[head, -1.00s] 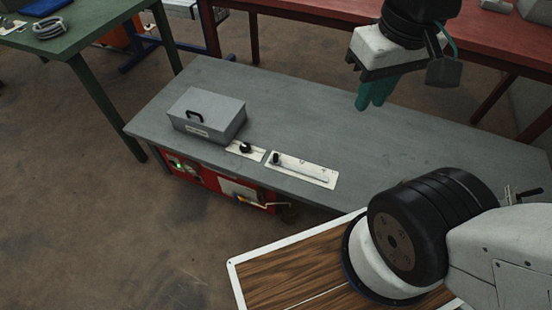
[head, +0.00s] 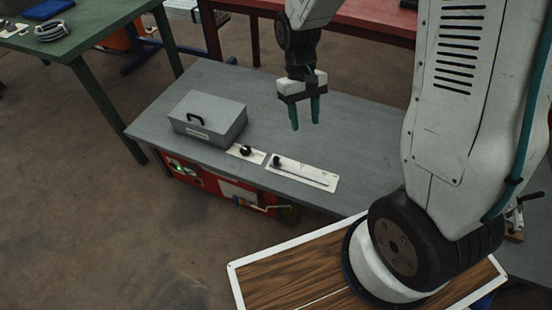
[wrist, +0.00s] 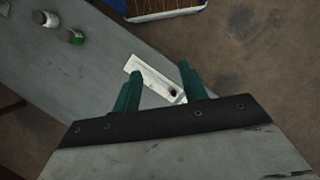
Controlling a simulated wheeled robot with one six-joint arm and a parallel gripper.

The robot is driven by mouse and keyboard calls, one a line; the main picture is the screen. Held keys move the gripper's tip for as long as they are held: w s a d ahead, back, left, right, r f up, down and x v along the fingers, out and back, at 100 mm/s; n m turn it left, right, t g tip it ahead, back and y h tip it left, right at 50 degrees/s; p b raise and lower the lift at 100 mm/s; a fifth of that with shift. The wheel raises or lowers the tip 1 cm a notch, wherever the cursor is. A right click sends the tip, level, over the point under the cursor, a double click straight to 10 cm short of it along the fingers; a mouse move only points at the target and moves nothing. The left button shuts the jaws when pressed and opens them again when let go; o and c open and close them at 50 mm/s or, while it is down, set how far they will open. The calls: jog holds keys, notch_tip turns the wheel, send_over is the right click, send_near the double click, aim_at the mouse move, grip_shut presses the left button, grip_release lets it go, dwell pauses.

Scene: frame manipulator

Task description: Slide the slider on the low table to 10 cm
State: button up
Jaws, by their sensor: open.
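The slider is a pale plate (head: 315,179) with a long slot, lying near the front edge of the grey low table (head: 350,130). Its small black knob (head: 277,160) stands at the left end of the slot in the head view. My gripper (head: 305,127) is open and empty, with teal fingers pointing down, above the table and behind the slider plate. In the wrist view the plate (wrist: 150,74) shows beyond and between the fingers (wrist: 157,85), and the dark knob (wrist: 172,93) lies near the right finger. The fingers are apart from the knob.
A grey metal box (head: 208,118) with a black handle stands on the table's left part. A small plate with a black knob (head: 246,151) sits between box and slider. A red panel (head: 215,185) is on the table's front. The table's middle is clear.

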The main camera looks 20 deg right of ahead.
jog(key=w+a+f+n+t, duration=0.1)
jog(key=w+f, duration=0.4)
jog(key=f, duration=0.9)
jog(key=w+f, duration=0.4)
jog(key=f, duration=1)
jog(key=t, duration=0.3)
send_over(276, 158)
notch_tip(276, 158, down, 3)
jog(key=shift+w+d+r+n, duration=0.1)
jog(key=shift+r+n, duration=0.1)
jog(key=shift+n, duration=0.1)
jog(key=shift+w+f, duration=0.15)
jog(key=shift+w, duration=0.05)
jog(key=shift+f, duration=0.4)
notch_tip(276, 158, down, 7)
jog(key=shift+r, duration=0.15)
